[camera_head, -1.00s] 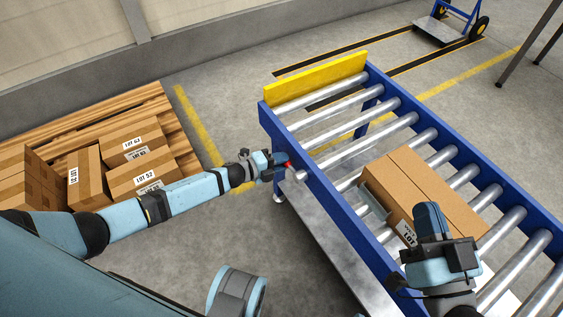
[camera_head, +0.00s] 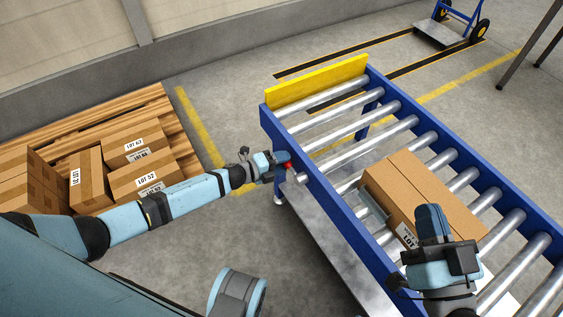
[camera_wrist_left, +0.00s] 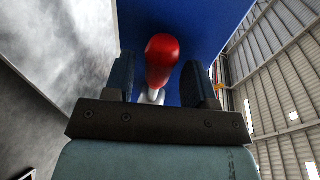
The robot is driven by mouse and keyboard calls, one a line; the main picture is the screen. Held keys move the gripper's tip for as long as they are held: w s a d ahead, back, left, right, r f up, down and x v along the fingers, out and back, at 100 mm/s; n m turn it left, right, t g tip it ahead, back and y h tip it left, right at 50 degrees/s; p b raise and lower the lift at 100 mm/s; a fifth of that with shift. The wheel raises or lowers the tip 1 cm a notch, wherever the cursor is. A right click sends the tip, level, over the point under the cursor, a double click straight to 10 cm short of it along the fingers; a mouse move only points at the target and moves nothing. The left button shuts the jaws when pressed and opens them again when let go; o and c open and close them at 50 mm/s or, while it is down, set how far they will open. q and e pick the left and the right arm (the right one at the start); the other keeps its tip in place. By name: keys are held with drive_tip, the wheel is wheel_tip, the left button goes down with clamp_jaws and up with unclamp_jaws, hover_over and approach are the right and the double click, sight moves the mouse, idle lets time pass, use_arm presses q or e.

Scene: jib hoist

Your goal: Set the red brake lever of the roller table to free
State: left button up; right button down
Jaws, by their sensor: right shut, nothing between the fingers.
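The red brake lever (camera_head: 289,167) is on the near blue side rail of the roller table (camera_head: 335,205), close to the yellow end board. In the left wrist view its red grip (camera_wrist_left: 162,58) stands between my two fingers, with its pale stem below and the blue rail behind. My left gripper (camera_head: 283,160) is open around the lever, with a visible gap on each side of the grip. My right gripper (camera_head: 432,222) is shut and empty, in front of the cardboard box in the head view. The lever's marked positions cannot be read.
The cardboard box (camera_head: 420,190) sits on the rollers. A yellow end board (camera_head: 318,82) closes the table's far left end. A wooden pallet (camera_head: 178,130) with several boxes stands at left. A blue hand truck (camera_head: 440,32) is at the back right. Floor between pallet and table is clear.

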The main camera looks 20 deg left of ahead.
use_arm(q)
drive_tip(key=p+v, duration=0.3)
drive_tip(key=v, duration=1)
drive_tip(key=shift+s+a, duration=0.25)
drive_tip(key=shift+s, duration=0.05)
use_arm(e)
wheel_tip(320, 180, down, 6)
drive_tip(key=d+g+h, duration=0.2)
drive_tip(key=shift+g, duration=0.4)
use_arm(q)
drive_tip(key=shift+s+a+r, duration=0.1)
drive_tip(key=shift+r, duration=0.05)
